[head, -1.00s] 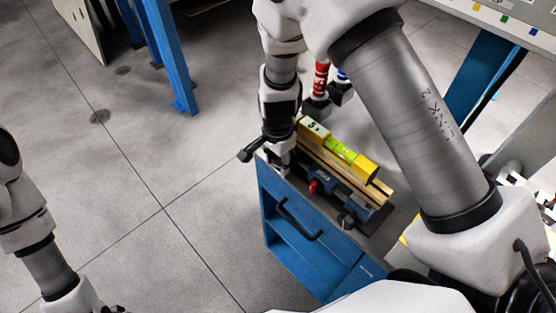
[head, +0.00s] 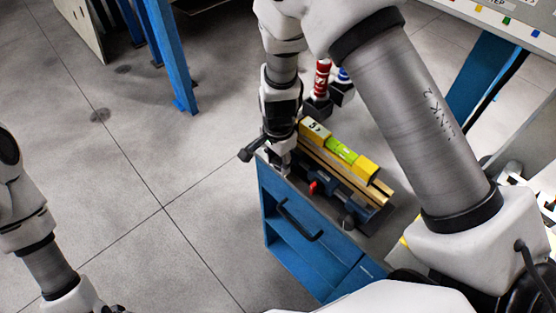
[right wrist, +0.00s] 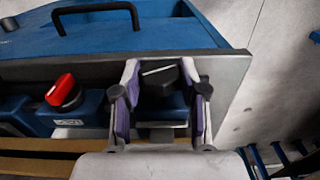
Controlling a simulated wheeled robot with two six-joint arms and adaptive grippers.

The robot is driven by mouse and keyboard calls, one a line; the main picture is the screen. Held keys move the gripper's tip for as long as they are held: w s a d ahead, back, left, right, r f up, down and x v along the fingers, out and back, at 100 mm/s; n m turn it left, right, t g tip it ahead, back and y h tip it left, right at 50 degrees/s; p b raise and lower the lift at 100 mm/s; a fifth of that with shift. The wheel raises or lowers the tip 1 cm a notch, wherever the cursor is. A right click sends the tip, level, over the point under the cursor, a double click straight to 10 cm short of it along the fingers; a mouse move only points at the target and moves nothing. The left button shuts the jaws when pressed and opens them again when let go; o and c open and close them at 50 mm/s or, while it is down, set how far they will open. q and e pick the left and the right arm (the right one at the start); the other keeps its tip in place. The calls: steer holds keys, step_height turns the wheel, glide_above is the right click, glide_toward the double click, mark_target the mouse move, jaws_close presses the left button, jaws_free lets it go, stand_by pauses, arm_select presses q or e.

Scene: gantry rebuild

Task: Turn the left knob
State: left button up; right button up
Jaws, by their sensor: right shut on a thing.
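A blue fixture (head: 325,185) with a row of knobs along its front stands on the blue cabinet. The left knob (right wrist: 160,78) is black with a pale line on top; in the head view my gripper hides it. My right gripper (head: 281,168) is at the fixture's left end. In the right wrist view its two fingers (right wrist: 160,108) are shut on the black knob, one on each side. A red knob (head: 314,187) is in the middle and also shows in the right wrist view (right wrist: 65,92). Another black knob (head: 347,222) is at the right end. My left arm shows at the left edge; its gripper is out of view.
The blue cabinet (head: 300,240) has a black handle (head: 298,220). Open grey floor (head: 150,210) lies to the left.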

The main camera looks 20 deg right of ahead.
mark_target(279, 159)
stand_by(0.3)
steer(key=o, duration=1.1)
steer(key=shift+d+f, duration=0.1)
step_height(279, 159, up, 12)
